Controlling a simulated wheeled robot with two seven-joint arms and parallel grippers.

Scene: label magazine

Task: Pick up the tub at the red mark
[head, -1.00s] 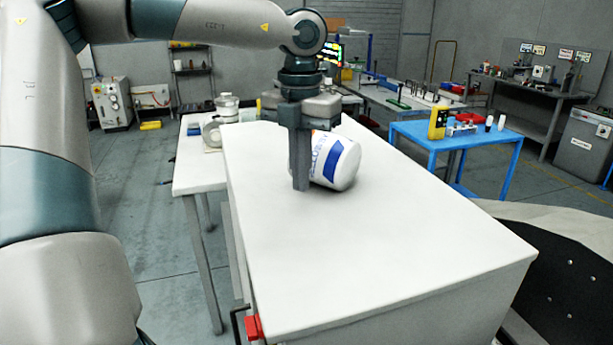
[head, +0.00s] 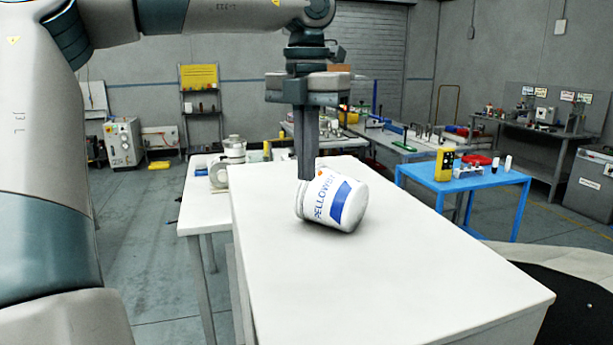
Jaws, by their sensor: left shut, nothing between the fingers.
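The white tub (head: 338,203) with blue lettering and a blue patch lies tipped on its side on the white table top (head: 400,280). My left gripper (head: 306,176) points down just behind and above the tub's left end. Its fingers are shut with nothing between them. The fingertips are close to the tub's upper edge; I cannot tell whether they touch it. No red mark shows on the table top. My right gripper is not in view.
A blue table (head: 465,185) with a yellow device (head: 444,164) and small items stands to the right. Another white table (head: 200,212) with a metal container stands at the left. Most of the white table top in front of the tub is clear.

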